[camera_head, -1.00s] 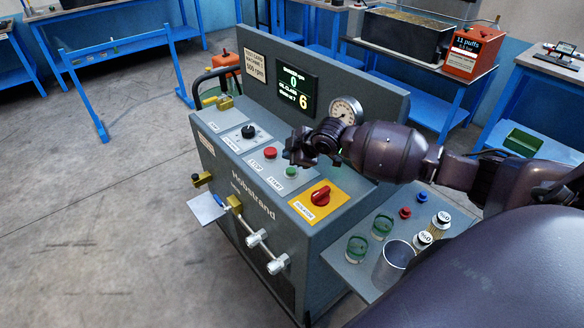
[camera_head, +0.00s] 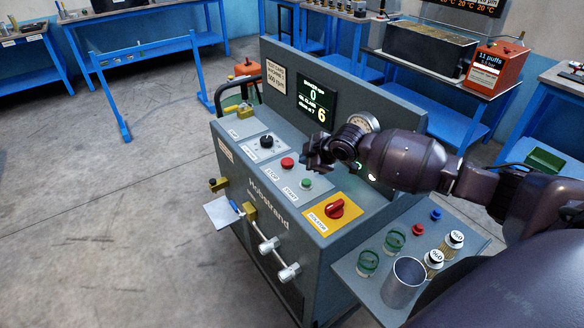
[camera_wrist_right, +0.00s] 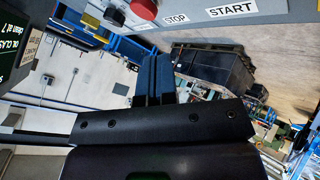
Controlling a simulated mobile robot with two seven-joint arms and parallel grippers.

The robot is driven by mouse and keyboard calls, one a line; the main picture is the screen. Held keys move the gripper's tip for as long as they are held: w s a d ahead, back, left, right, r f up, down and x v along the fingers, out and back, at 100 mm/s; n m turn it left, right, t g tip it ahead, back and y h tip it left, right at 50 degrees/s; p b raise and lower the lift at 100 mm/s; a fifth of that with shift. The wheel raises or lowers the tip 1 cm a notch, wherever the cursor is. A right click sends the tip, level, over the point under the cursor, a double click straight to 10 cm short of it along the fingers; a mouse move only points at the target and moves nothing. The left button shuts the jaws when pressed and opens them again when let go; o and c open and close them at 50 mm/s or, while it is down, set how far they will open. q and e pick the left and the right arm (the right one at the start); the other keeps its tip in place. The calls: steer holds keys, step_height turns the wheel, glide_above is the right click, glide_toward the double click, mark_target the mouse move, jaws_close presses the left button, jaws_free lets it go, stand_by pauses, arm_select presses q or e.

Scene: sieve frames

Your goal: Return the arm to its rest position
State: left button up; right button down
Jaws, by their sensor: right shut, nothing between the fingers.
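My right gripper (camera_head: 318,152) is over the control panel of the grey machine (camera_head: 272,205). It is shut and empty, a little above and behind the green START button (camera_head: 306,183) in the head view. The red STOP button (camera_head: 287,163) is to its left. In the right wrist view the shut fingers (camera_wrist_right: 154,78) point up the picture, and the red STOP button (camera_wrist_right: 144,8) shows at the top edge. My right arm (camera_head: 410,160) reaches in from the right, in front of the round gauge (camera_head: 363,122). My left gripper is not in view.
The red isolator knob (camera_head: 334,208) sits on a yellow plate. A side shelf (camera_head: 368,283) holds a metal cup (camera_head: 403,281), green-rimmed jars (camera_head: 394,241) and weights (camera_head: 434,260). The display (camera_head: 317,101) reads 0 and 6. Floor (camera_head: 120,220) at the left is clear.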

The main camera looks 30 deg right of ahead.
steer(key=g, duration=0.1)
glide_above(300, 213)
steer(key=shift+m, duration=0.4)
step_height(300, 213, down, 6)
steer(key=shift+r, duration=0.15)
steer(key=s+a+f+m+g+h, duration=0.1)
steer(key=s+a+m, duration=0.2)
steer(key=s, duration=0.6)
steer(key=s+a+f+m+g, duration=0.1)
steer(key=s+a+m, duration=0.15)
steer(key=s, duration=0.65)
steer(key=s+d+r+m+g+h, duration=0.25)
steer(key=s+m, duration=0.35)
steer(key=s, duration=0.5)
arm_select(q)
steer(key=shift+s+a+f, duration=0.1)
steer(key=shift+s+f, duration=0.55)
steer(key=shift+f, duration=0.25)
arm_select(e)
steer(key=w+f+n+t, duration=0.1)
steer(key=w+f+t, duration=0.6)
steer(key=f, duration=0.3)
steer(key=shift+a+f+t+y, duration=0.25)
steer(key=shift+t+y, duration=0.1)
steer(key=shift+t, duration=0.3)
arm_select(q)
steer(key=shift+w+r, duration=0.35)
arm_select(e)
steer(key=shift+r, duration=0.1)
